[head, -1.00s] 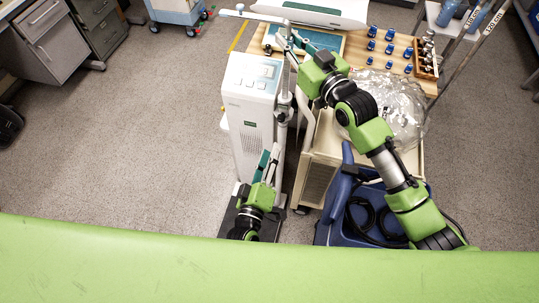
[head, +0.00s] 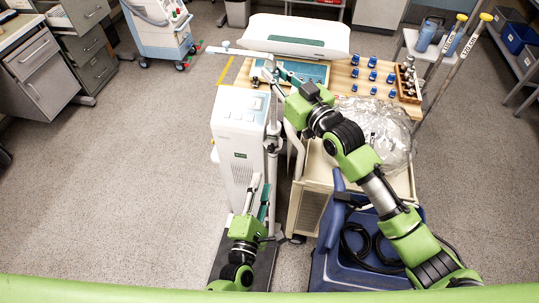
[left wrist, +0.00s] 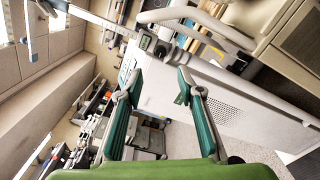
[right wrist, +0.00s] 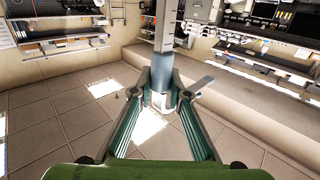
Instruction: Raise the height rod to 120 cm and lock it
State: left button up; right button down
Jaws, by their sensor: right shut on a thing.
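The white scale (head: 235,165) stands at the centre of the head view with a slim metal height rod (head: 273,130) upright along its right side. A pale horizontal arm (head: 235,51) extends from the rod's top, pointing left. My right gripper (head: 272,72) is shut around the rod near its upper part. In the right wrist view the grey rod (right wrist: 163,45) passes between the fingertips, with a bluish collar (right wrist: 158,75) and a small lever (right wrist: 199,86) to the right. My left gripper (head: 261,192) is open and empty, low beside the scale's column; its spread fingers show in the left wrist view.
Two yellow-topped poles labelled 110 cm and 120 cm (head: 468,48) stand at the right. A wooden-topped cart (head: 345,85) with blue-capped vials and a clear plastic bag (head: 380,130) is right of the scale. Floor at left is clear.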

aim_at(271, 151)
pick_arm(q)
jog(key=w+n, duration=0.1)
jog(key=w, duration=0.3)
jog(key=w+d+n, duration=0.1)
jog(key=w, duration=0.3)
jog(key=w+d+n, duration=0.1)
jog(key=w, duration=0.2)
jog(key=shift+w+d, duration=0.2)
jog(key=shift+w, duration=0.2)
grip_shut()
